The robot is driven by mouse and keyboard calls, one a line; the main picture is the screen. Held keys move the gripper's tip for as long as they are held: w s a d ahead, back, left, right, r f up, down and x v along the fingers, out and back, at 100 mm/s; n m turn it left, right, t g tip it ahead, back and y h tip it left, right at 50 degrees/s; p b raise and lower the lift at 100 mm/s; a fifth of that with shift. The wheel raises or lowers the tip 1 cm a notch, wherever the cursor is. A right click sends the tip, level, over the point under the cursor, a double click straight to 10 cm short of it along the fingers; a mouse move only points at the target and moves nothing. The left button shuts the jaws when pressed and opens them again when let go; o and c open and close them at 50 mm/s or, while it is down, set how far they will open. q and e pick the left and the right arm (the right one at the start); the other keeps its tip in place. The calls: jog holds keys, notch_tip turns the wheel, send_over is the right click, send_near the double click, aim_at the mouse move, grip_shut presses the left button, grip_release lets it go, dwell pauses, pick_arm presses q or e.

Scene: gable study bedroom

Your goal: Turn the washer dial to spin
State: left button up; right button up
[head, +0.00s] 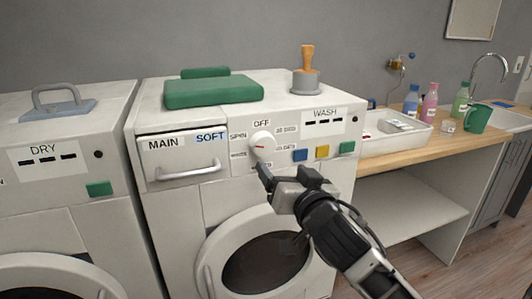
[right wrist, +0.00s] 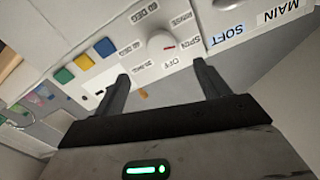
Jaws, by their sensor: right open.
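The washer (head: 180,215) stands in the middle of the head view. Its round white dial (head: 263,143) has a small red mark on its left side, the side with the SPIN and RINSE labels; I cannot tell exactly which label it points to. OFF is printed above it. My right gripper (head: 265,172) is just below and in front of the dial, open and empty. In the right wrist view, upside down, the dial (right wrist: 162,45) lies beyond the gap between the two spread fingers (right wrist: 161,75), apart from them. My left gripper is out of view.
A drawer (head: 185,165) labelled MAIN and SOFT is left of the dial. Blue, yellow and green buttons (head: 322,152) are to its right. A dryer (head: 60,190) stands left.

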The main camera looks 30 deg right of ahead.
aim_at(265, 149)
jog(key=p+x, duration=0.1)
jog(key=x, duration=1)
jog(key=shift+a+r, duration=0.1)
